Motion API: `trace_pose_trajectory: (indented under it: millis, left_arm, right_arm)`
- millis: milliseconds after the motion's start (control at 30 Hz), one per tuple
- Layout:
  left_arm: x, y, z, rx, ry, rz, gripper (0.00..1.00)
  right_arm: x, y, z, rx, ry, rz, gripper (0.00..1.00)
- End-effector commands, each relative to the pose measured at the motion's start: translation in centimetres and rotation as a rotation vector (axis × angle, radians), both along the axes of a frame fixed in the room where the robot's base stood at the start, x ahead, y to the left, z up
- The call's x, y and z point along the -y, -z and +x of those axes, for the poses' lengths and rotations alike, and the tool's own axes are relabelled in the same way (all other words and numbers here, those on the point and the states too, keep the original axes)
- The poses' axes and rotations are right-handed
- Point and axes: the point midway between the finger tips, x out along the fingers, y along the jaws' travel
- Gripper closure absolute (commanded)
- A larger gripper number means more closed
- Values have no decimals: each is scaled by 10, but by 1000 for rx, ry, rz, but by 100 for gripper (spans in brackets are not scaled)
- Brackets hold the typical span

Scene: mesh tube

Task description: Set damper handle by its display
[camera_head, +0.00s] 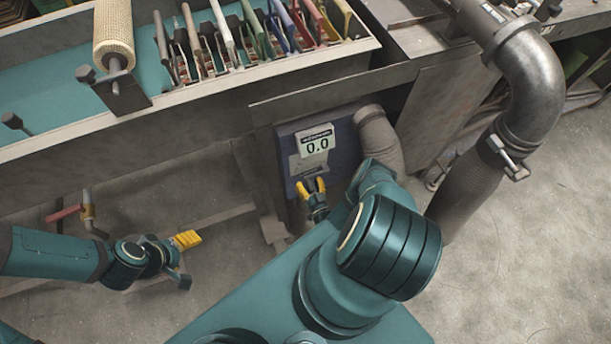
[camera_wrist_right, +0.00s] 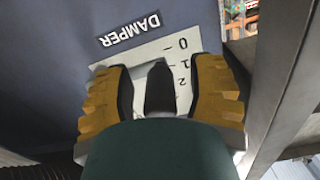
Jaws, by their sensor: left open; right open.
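The damper display (camera_head: 317,144) reads 0.0 on a blue panel (camera_head: 345,140) under the table edge. In the right wrist view a "DAMPER" label (camera_wrist_right: 130,35) and a pale scale plate (camera_wrist_right: 183,60) with 0, 1 and 2 show on the panel. My right gripper (camera_head: 311,187) is open just below the display. Its yellow fingers (camera_wrist_right: 160,92) stand on both sides of a dark upright piece (camera_wrist_right: 160,85), seemingly the damper handle, with gaps to each finger. The handle's lower part is hidden. My left gripper (camera_head: 187,258) is open and empty, low at the left.
A ribbed hose (camera_head: 378,140) runs beside the panel, close to my right arm. A large duct (camera_head: 530,80) with a lever (camera_head: 505,155) stands at the right. A red-handled valve (camera_head: 88,210) is near my left gripper. A trough (camera_head: 200,90) holds several coloured clamps.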

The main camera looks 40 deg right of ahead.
Motion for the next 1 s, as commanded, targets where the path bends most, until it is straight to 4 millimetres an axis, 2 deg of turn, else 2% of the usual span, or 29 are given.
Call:
trace_pose_trajectory:
  millis: [433,500,600,1000]
  left_arm:
    - [0,0,0,0,0,0,35]
    - [0,0,0,0,0,0,35]
    - [0,0,0,0,0,0,35]
    - [0,0,0,0,0,0,35]
  right_arm:
    - [-1,0,-2,0,1,0,45]
    - [-1,0,-2,0,1,0,70]
    - [-1,0,-2,0,1,0,100]
    - [6,-1,-1,4,1,10,100]
